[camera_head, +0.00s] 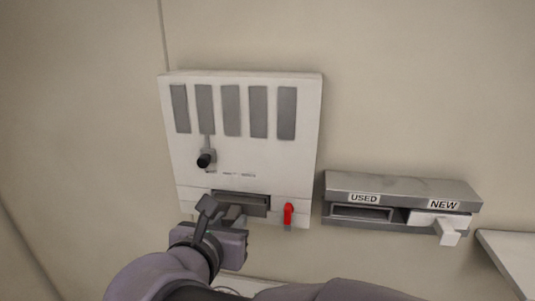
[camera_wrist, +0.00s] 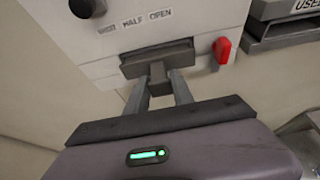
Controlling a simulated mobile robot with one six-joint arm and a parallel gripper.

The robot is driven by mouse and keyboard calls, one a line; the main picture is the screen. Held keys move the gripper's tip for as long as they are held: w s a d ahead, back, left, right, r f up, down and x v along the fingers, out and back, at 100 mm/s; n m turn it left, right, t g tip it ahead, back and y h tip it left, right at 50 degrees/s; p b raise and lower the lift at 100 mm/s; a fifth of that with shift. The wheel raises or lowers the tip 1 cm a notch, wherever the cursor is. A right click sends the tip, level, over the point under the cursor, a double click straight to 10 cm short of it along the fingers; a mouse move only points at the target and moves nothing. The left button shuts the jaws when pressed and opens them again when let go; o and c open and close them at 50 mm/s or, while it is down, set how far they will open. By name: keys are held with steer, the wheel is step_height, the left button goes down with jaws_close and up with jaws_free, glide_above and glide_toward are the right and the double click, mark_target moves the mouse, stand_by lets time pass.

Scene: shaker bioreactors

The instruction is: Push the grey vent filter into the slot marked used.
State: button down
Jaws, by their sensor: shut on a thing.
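The grey vent filter (camera_head: 243,201) sits in the lower slot of a white wall unit, with its front and a short handle showing. It also shows in the wrist view (camera_wrist: 150,62). My gripper (camera_head: 230,216) is at this slot, and its two fingers close on the filter's handle (camera_wrist: 158,72). How deep the filter sits is hidden. The slot marked USED (camera_head: 361,213) is in a grey wall holder to the right and looks empty. The holder's edge also shows at the upper right of the wrist view.
The white unit (camera_head: 262,155) has a black-knobbed lever (camera_head: 205,160) and a red lever (camera_head: 288,214) pointing up, close right of the filter. A white filter with a handle (camera_head: 447,230) sits in the NEW slot. A white surface (camera_head: 515,258) is at the lower right.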

steer(key=shift+s, duration=0.5)
steer(key=shift+s+a, duration=0.1)
steer(key=shift+s, duration=0.6)
steer(key=shift+s+a, duration=0.1)
steer(key=shift+s+p, duration=0.4)
steer(key=shift+s, duration=0.25)
steer(key=shift+s+a, duration=0.1)
steer(key=shift+s, duration=0.5)
steer(key=shift+s+a, duration=0.1)
steer(key=shift+s+a+p, duration=0.15)
steer(key=shift+s+p, duration=0.45)
steer(key=shift+s, duration=0.8)
